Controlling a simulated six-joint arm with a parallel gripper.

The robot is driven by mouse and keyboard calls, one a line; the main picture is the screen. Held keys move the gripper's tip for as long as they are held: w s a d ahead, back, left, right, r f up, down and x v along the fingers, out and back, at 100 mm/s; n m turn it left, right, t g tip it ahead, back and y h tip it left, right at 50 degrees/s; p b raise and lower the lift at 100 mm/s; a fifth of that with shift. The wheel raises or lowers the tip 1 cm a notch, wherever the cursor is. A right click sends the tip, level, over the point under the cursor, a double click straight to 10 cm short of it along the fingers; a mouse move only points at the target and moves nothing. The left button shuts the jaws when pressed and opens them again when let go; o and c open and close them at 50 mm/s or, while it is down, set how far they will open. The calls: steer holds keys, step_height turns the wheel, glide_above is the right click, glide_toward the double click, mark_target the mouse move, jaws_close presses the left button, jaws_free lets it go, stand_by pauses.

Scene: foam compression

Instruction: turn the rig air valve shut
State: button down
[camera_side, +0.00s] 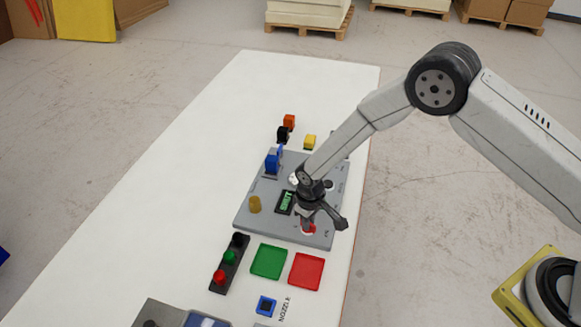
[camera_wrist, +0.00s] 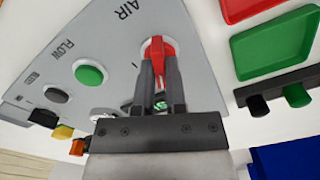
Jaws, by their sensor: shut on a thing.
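The red air valve handle (camera_wrist: 157,48) sits on a white round base on the grey rig panel (camera_wrist: 110,32), beside the printed word AIR in the wrist view. My gripper (camera_wrist: 159,72) has its two dark fingers on either side of the handle and is shut on it. The handle's lower part is partly hidden between the fingers. In the side view my gripper (camera_side: 309,220) reaches down to the panel's near right corner, where only a bit of the red handle (camera_side: 309,230) shows beneath it. The handle's exact angle is hard to tell.
A green tray (camera_side: 269,262), a red tray (camera_side: 306,271) and a black strip with coloured pieces (camera_side: 229,263) lie in front. The table's left side is clear.

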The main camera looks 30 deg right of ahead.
steer(key=n, duration=0.4)
steer(key=shift+w+n, duration=0.1)
steer(key=shift+n, duration=0.3)
steer(key=c, duration=0.7)
jaws_free()
steer(key=shift+r, duration=0.15)
steer(key=shift+r, duration=3.8)
steer(key=shift+d+r, duration=0.1)
